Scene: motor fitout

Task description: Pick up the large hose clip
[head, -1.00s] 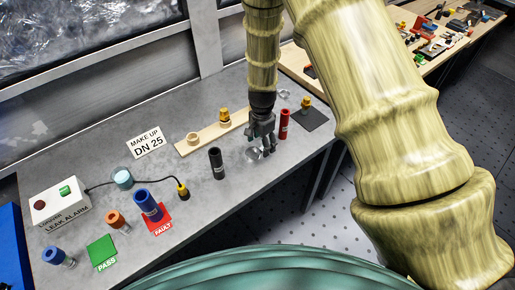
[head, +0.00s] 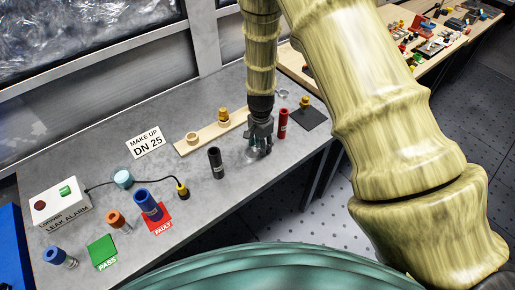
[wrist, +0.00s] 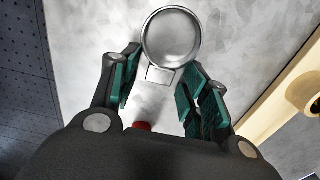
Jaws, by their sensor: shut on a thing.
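The large hose clip (wrist: 172,12) is a shiny metal ring with a small square tab. In the wrist view it is at the top centre, with its tab side between the green-padded fingers of my gripper (wrist: 162,68). My gripper is shut on the clip, though the exact contact at the pads is hard to see. In the head view my gripper (head: 262,146) points down at the bench, between the black cylinder and the red one. The clip (head: 251,154) shows only as a pale shape at the fingers' left and is partly hidden.
A black cylinder (head: 215,162) stands left of my gripper and a red one (head: 283,124) stands close on its right. A wooden strip (head: 188,147) with fittings lies behind. A dark mat (head: 309,118) with a brass fitting is at the right. The bench front (head: 225,210) is clear.

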